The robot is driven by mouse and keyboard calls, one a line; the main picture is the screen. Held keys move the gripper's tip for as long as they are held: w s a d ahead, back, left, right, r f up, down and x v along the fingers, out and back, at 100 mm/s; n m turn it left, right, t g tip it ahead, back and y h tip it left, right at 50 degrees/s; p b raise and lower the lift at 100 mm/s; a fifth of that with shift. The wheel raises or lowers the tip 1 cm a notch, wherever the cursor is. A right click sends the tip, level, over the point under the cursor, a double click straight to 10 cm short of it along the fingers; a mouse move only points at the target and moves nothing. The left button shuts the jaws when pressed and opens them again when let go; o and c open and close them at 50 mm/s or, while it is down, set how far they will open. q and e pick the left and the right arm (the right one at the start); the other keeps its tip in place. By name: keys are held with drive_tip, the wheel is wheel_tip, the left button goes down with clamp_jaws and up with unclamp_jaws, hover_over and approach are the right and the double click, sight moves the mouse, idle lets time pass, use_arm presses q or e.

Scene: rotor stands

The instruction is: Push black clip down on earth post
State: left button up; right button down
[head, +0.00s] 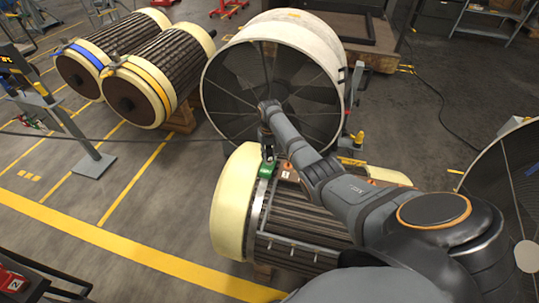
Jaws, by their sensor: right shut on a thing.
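My right gripper (267,147) points down over the near end of the front rotor (300,225). It is shut on a small dark thing, which looks like the black clip (268,156), mostly hidden by the fingers. Directly below is a small green block (267,170) on the rotor's top edge, perhaps at the earth post; the post itself I cannot make out. Whether the clip touches it is too small to tell. My left gripper is not in view.
An orange tag (287,172) sits just right of the green block. A large open drum (222,97) stands behind the gripper. A thin dark cable (120,136) runs in from the left. Two more rotors (133,103) lie at the back left.

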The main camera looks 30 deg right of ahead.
drive_tip(key=shift+f, duration=0.45)
idle(0.3)
drive_tip(key=c, duration=1)
unclamp_jaws()
drive_tip(key=shift+c, duration=0.2)
wheel_tip(320, 180, up, 12)
